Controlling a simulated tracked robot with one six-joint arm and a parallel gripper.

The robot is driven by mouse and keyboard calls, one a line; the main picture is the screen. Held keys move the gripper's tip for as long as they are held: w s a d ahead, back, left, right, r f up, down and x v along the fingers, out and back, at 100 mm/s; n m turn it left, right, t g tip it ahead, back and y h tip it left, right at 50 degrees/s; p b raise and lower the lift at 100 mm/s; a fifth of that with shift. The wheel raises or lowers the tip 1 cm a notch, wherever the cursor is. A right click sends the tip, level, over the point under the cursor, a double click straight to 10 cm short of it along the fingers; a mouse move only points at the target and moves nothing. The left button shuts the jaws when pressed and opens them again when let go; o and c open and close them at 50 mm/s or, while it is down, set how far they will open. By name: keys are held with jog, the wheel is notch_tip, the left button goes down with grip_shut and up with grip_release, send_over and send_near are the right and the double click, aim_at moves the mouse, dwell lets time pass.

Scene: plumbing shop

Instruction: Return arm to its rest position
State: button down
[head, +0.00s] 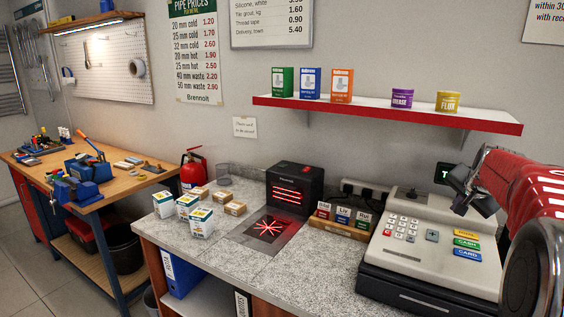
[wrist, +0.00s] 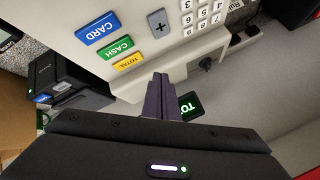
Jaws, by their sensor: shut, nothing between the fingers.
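My gripper (head: 462,192) is at the right of the head view, above the cash register (head: 400,270), at the end of my red arm. In the wrist view my gripper (wrist: 161,80) shows as two dark fingers pressed together, shut with nothing between them. The register's keys, including the CARD, CASH and TOTAL keys, show beyond the fingers in the wrist view. The fingers look apart from the register, but the exact gap is hard to tell.
A dark scanner (head: 295,190) with red lights stands on the counter (head: 335,275), left of the register. Small boxes (head: 201,223) sit further left. A red-edged shelf (head: 385,112) with boxes and tins hangs above. The wooden workbench (head: 130,178) stands at far left.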

jog(key=s+a+n+y, duration=0.15)
jog(key=s+a, duration=0.25)
jog(key=a, duration=0.4)
jog(key=s+a+n+g, duration=0.1)
jog(key=s+a+n, duration=0.2)
jog(key=s+a, duration=0.35)
jog(key=s+a+n+y, duration=0.1)
jog(key=s+a+n, duration=0.15)
jog(key=a, duration=0.75)
jog(key=s+a+f+n, duration=0.2)
jog(key=s+a+f, duration=0.1)
jog(key=s, duration=0.3)
jog(key=s+a+f+n+g+y, duration=0.1)
jog(key=s+a+f+n, duration=0.1)
jog(key=s+a, duration=0.3)
jog(key=s+a+f+n, duration=0.2)
jog(key=s+a+f, duration=0.2)
jog(key=s, duration=0.4)
jog(key=shift+s+a+f, duration=0.2)
jog(key=shift+a, duration=0.05)
